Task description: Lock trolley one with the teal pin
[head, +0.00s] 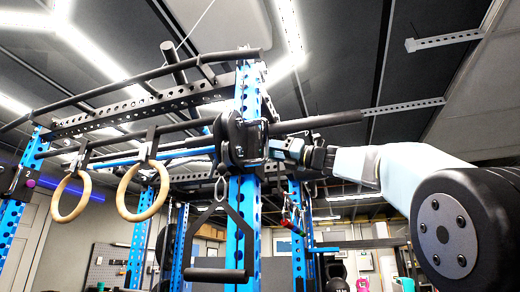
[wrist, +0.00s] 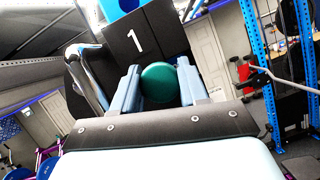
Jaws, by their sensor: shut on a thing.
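Trolley one, a black block marked with a white 1 (wrist: 133,40), fills the upper middle of the wrist view. In the head view trolley one (head: 238,138) sits around a blue perforated upright (head: 242,215). The teal pin shows as a round teal knob (wrist: 160,84) between my gripper's fingers (wrist: 160,72). My gripper (head: 282,149) is shut on it, at the right side of the trolley in the head view. The pin's shaft is hidden, so I cannot tell whether it sits in a hole.
Two wooden rings (head: 142,191) hang left of the upright. A black triangular handle (head: 216,275) hangs below trolley one. Small coloured items (head: 292,216) hang to its right, below my arm. A second trolley marked 2 (head: 13,181) with a purple knob stands at far left.

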